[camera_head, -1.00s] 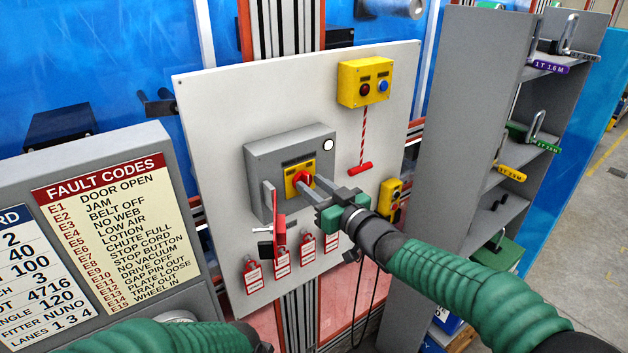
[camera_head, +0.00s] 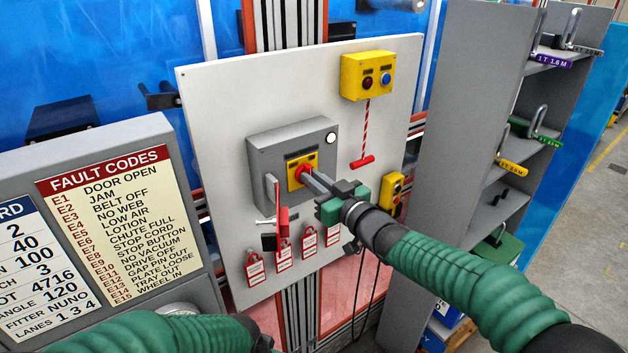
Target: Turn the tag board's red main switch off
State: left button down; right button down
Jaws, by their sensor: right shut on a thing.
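The red main switch (camera_head: 303,175) sits on a yellow plate (camera_head: 294,163) on the front of a grey box (camera_head: 268,147). The box is fixed to the white tag board (camera_head: 222,110). My right gripper (camera_head: 312,181) reaches in from the right and is shut on the red switch knob. Its fingers hide part of the knob, so the exact angle of the switch is hard to tell. My left arm shows at the lower left, but its gripper is out of view.
Red padlocks with tags (camera_head: 282,256) hang below the box, and a red hasp stands at its lower left. A yellow button box (camera_head: 367,75) with a red-striped pull cord is above right. A fault codes panel (camera_head: 118,220) stands left, a grey shelf (camera_head: 455,120) right.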

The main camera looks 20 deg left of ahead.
jog(key=shift+s+a+f+n+b, duration=0.1)
jog(key=shift+f+n+b, duration=0.1)
jog(key=shift+n+b, duration=2.25)
jog(key=shift+s+a+f+n+b, duration=0.15)
jog(key=shift+n+b, duration=1.3)
jog(key=shift+n, duration=1.95)
jog(key=shift+w+d+f+n+b, duration=0.1)
jog(key=shift+f+n+b, duration=0.1)
jog(key=shift+n+b, duration=2.25)
jog(key=shift+n+p, duration=0.5)
jog(key=shift+n, duration=0.2)
jog(key=c, duration=1.5)
grip_release()
jog(key=shift+s, duration=0.15)
jog(key=shift+r, duration=0.15)
jog(key=shift+r, duration=0.1)
